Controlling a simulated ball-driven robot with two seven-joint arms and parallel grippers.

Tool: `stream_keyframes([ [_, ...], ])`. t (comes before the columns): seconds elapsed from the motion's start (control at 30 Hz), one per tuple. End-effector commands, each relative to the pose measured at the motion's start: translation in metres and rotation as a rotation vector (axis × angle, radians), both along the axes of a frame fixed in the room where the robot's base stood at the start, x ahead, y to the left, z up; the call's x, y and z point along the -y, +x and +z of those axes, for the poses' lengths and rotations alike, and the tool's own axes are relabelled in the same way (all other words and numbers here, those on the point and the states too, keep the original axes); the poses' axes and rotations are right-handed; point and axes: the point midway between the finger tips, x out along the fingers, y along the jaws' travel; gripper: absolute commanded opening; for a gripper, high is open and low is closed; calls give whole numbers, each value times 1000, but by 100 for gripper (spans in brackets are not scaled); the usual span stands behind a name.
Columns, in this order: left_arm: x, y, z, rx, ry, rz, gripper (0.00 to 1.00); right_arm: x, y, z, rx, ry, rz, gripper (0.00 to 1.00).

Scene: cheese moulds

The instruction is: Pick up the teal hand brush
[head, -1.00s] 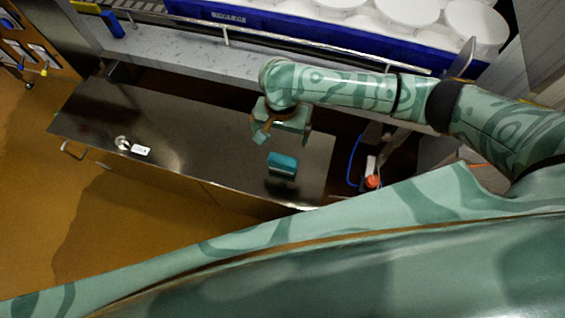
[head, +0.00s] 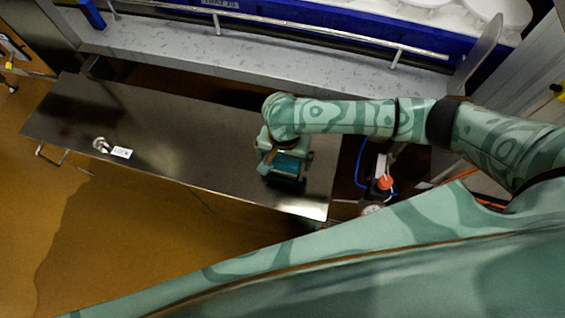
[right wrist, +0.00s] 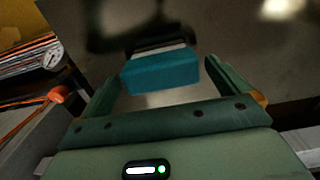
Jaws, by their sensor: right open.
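The teal hand brush (head: 287,166) lies on the dark metal table (head: 190,140), near its right end. My right gripper (head: 283,158) is over the brush and partly hides it in the head view. In the right wrist view the brush's teal block (right wrist: 160,72) shows between the two green fingers of the open right gripper (right wrist: 163,76), with visible room on both sides. A dark part of the brush shows behind the teal block. I cannot tell how high the fingers are above the table. My left gripper is not in view.
A small round metal thing (head: 101,144) and a white label (head: 121,152) are at the table's left. A grey ledge with a rail (head: 300,35) runs behind. An orange-topped item (head: 384,183) and blue hose stand right of the table. The table's middle is clear.

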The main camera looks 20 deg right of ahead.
Motion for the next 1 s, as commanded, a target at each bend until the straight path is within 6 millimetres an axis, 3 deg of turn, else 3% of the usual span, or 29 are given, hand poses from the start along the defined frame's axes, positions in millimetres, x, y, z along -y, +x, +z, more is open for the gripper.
stream_keyframes([
  [0.03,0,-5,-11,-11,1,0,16,0,0,-16,-5,0,0,100],
  [0.07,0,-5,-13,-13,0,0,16,0,0,-18,-5,0,0,100],
  [0.3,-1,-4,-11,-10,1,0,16,0,0,-15,1,0,0,100],
  [0.47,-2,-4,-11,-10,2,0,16,0,0,-15,1,-1,0,58],
  [0.77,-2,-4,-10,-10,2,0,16,0,0,-14,1,-1,0,54],
  [1.0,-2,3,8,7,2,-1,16,0,0,6,4,0,-2,54],
])
